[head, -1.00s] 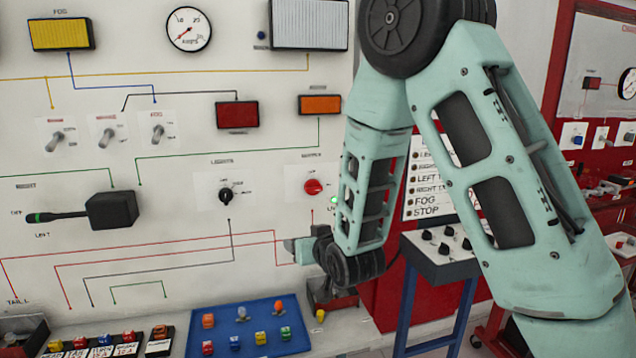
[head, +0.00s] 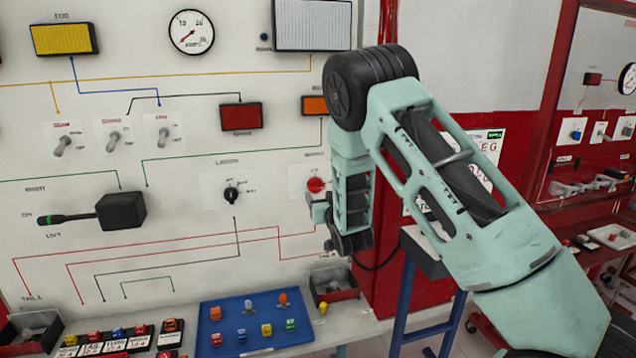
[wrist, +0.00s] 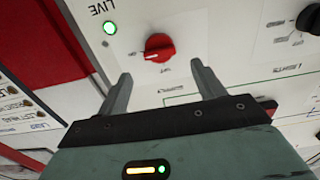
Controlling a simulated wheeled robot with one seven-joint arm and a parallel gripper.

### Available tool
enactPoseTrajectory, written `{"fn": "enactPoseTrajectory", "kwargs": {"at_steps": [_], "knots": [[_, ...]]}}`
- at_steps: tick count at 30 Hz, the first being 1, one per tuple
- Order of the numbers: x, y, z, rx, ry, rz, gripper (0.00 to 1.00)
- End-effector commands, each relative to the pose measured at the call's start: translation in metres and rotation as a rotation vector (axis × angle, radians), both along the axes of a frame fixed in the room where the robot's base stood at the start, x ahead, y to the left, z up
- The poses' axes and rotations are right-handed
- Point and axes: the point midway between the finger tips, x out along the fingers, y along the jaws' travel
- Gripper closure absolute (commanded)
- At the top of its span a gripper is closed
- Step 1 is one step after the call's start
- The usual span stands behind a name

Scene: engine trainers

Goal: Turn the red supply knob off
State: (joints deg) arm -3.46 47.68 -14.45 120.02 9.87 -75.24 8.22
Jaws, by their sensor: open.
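The red supply knob (head: 316,185) is on the white panel, partly beside my arm in the head view. In the wrist view the red knob (wrist: 159,47) lies ahead of the gap between my fingers, on its white plate. A green lamp (wrist: 110,28) marked LIVE is lit next to it. My gripper (wrist: 160,74) is open and empty, with one finger on each side of the gap and the knob beyond the tips. In the head view my gripper (head: 319,208) is just below the knob. I cannot tell the exact knob setting.
A black lights knob (head: 231,195) is on the panel to the left. A blue-legged stand (head: 402,300) is at right.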

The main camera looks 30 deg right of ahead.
Motion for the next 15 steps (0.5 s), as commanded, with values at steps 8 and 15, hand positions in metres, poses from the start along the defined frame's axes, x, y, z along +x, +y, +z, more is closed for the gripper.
{"fn": "enactPoseTrajectory", "kwargs": {"at_steps": [8,15], "knots": [[0.047,-0.013,0.002,0.000,-0.001,0.001,0.32],[0.062,-0.018,0.001,0.000,0.000,0.000,0.32]]}}
